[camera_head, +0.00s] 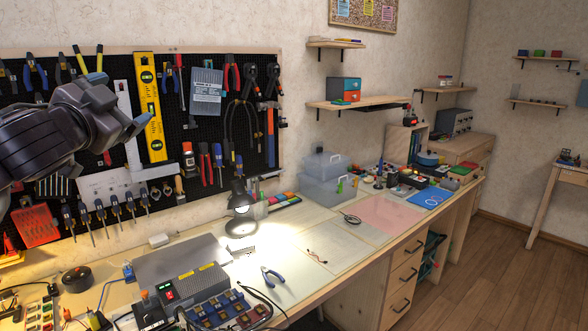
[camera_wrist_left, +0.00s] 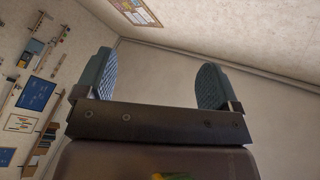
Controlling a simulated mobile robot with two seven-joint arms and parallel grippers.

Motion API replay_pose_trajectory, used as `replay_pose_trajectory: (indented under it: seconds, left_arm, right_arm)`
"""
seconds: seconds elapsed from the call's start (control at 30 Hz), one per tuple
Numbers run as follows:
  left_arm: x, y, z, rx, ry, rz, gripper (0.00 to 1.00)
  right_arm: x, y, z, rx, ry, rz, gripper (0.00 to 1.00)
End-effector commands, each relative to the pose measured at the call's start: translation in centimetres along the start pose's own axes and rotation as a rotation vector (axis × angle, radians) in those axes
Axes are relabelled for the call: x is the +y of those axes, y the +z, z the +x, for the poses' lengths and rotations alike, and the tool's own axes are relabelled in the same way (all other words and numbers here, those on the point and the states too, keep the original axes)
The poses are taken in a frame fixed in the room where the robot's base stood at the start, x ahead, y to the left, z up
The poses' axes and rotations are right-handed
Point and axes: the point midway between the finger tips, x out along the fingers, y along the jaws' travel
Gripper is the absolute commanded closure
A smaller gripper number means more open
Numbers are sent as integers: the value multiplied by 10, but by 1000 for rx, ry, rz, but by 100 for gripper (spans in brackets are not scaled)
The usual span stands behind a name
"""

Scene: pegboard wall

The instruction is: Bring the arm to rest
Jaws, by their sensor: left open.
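My left arm comes in from the left in the head view, raised in front of the pegboard (camera_head: 215,135). Its left gripper (camera_head: 140,122) is at the board's left part, near a yellow spirit level (camera_head: 150,105). In the left wrist view the left gripper (camera_wrist_left: 155,85) shows two blue-grey ridged fingers spread wide, with nothing between them. The arm hides some tools at the left of the board. My right gripper is in neither view.
Below the board, a workbench (camera_head: 300,240) holds a lit lamp (camera_head: 240,205), blue-handled pliers (camera_head: 272,276), a power unit (camera_head: 190,285) and clear boxes (camera_head: 328,180). Wall shelves (camera_head: 350,103) stick out to the right. The wooden floor (camera_head: 520,260) at the right is clear.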

Motion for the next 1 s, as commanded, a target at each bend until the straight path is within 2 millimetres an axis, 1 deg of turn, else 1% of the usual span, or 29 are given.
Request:
replay_pose_trajectory:
  seconds: [0.03, 0.13, 0.23, 0.3, 0.37, 0.4, 0.47, 0.6, 0.67, 0.7, 0.77, 0.8, 0.87, 0.9, 0.97, 1.0]
  left_arm:
    - [25, 17, 4, 11, 44, -6, 12]
    - [65, 46, 7, 39, 103, -8, 12]
    - [104, 76, 4, 53, 148, -27, 12]
    - [130, 97, -2, 55, 174, -48, 12]
    - [152, 117, -9, 50, 191, -70, 12]
    - [166, 129, -15, 45, 200, -87, 12]
    - [188, 148, -24, 32, 213, -115, 12]
    - [236, 192, -54, -18, 232, -191, 12]
    - [255, 211, -69, -48, 236, -227, 12]
    - [268, 223, -80, -70, 238, -254, 12]
    - [288, 240, -98, -109, 241, -296, 12]
    - [300, 251, -111, -138, 241, -325, 12]
    - [318, 268, -132, -187, 241, -371, 12]
    - [330, 279, -147, -223, 240, -401, 12]
    - [348, 294, -170, -278, 238, -445, 12]
    - [360, 303, -186, -320, 238, -475, 12]
  right_arm:
    - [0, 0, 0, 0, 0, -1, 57]
    - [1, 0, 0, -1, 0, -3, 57]
    - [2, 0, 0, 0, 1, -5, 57]
    - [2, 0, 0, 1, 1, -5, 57]
    - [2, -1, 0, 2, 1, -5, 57]
    - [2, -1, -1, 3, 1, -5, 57]
    - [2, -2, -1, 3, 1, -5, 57]
    - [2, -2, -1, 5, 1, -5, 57]
    - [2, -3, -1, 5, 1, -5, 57]
    - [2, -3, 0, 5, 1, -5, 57]
    - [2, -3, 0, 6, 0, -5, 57]
    - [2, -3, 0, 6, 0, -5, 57]
    - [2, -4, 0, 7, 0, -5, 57]
    - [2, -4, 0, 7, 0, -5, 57]
    - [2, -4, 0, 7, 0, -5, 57]
    - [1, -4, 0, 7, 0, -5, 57]
